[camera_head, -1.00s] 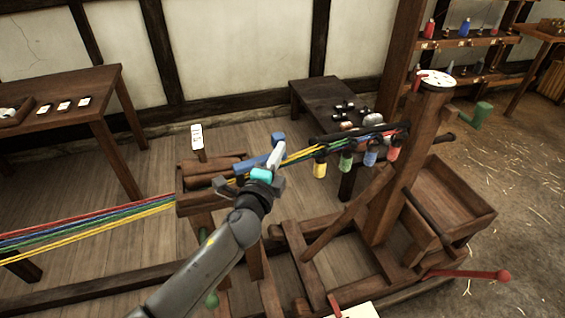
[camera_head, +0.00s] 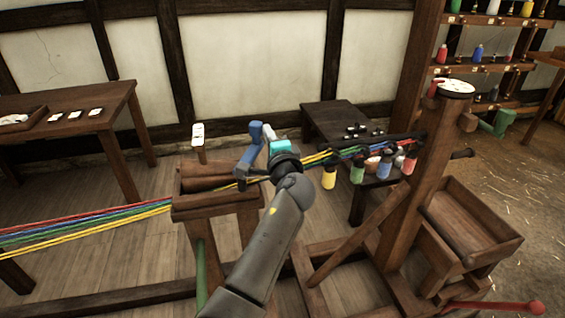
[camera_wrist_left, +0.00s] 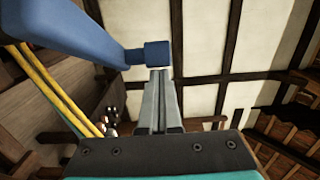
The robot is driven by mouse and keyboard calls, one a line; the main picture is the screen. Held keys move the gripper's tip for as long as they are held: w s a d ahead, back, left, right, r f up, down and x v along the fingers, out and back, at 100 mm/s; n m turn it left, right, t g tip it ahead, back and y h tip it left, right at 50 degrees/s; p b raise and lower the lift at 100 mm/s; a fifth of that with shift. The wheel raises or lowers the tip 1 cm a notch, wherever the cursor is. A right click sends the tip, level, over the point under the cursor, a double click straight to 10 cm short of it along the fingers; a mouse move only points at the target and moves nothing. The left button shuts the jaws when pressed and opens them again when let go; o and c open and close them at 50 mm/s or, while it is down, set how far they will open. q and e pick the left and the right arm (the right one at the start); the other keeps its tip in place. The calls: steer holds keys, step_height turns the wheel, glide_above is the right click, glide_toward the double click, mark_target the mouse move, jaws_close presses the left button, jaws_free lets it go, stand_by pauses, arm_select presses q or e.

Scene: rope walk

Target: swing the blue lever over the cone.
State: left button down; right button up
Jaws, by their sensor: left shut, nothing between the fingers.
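The blue lever (camera_head: 256,131) stands raised beside the left wooden stand, its knobbed end up and its lower part partly behind my left arm. In the left wrist view the lever (camera_wrist_left: 95,32) comes in from the upper left and ends in a square blue knob. My left gripper (camera_head: 264,134) is shut and empty. Its fingertips (camera_wrist_left: 159,73) are right at the knob; I cannot tell if they touch. A brown rounded wooden piece, perhaps the cone (camera_head: 203,174), lies on the stand, left of the lever. My right gripper is out of view.
Red, blue, green and yellow strands (camera_head: 90,224) run across the stand to coloured bobbins (camera_head: 357,172) by a wooden post (camera_head: 428,170). A white tag (camera_head: 198,131) stands behind the stand. A red lever (camera_head: 500,308) juts out at the lower right.

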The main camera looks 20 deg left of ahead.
mark_target(252, 131)
arm_select(q)
steer(key=shift+w+a, duration=0.2)
steer(key=shift+a, duration=0.5)
steer(key=shift+w+a, duration=0.15)
steer(key=shift+a, duration=0.5)
steer(key=shift+a+p, duration=0.35)
steer(key=shift+a, duration=0.45)
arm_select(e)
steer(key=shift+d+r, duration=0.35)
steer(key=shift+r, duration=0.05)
arm_select(q)
steer(key=shift+a, duration=0.1)
